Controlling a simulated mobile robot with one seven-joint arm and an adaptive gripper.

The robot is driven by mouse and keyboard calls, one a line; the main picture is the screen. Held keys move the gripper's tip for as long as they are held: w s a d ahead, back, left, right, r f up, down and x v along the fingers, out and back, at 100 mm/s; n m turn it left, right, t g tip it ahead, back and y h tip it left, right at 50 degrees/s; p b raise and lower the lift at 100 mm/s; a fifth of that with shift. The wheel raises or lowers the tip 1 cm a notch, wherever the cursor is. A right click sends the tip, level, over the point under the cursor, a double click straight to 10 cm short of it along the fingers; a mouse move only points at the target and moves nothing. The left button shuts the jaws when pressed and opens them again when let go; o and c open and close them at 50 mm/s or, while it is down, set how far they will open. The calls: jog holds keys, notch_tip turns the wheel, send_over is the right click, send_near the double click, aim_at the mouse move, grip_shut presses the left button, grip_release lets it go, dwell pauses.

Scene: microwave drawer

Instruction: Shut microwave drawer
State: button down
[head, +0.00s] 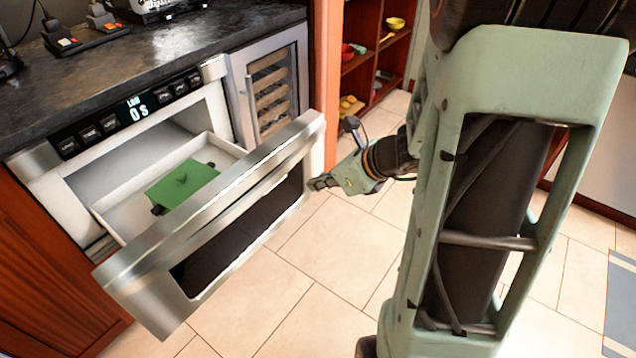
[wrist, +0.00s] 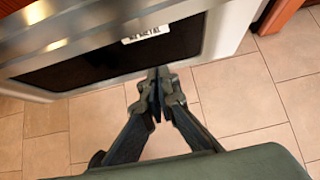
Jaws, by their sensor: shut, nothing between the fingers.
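The microwave drawer (head: 215,220) is pulled out from under the dark counter, with a steel front and a dark window. A green item (head: 183,184) lies inside its white tray. My gripper (head: 318,184) is at the right end of the drawer front, on its outer side. In the wrist view my gripper (wrist: 158,75) is shut and empty, with its fingertips at the lower edge of the drawer front (wrist: 205,45). I cannot tell whether the fingertips touch it.
The counter (head: 170,50) runs above the drawer, and a wine cooler (head: 270,85) stands beside it. An open shelf (head: 375,50) with bowls is at the back. The tiled floor (head: 310,270) in front of the drawer is clear.

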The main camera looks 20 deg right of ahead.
aim_at(281, 184)
jog(key=w+a+f, duration=0.1)
jog(key=w, duration=0.1)
jog(key=w+a+f+b, duration=0.1)
jog(key=w+a+f, duration=0.1)
jog(key=w+a+f+b, duration=0.1)
jog(key=w, duration=0.1)
jog(key=shift+a+f, duration=0.15)
jog(key=shift+a, duration=0.1)
jog(key=shift+w+a, duration=0.2)
jog(key=shift+w, duration=0.1)
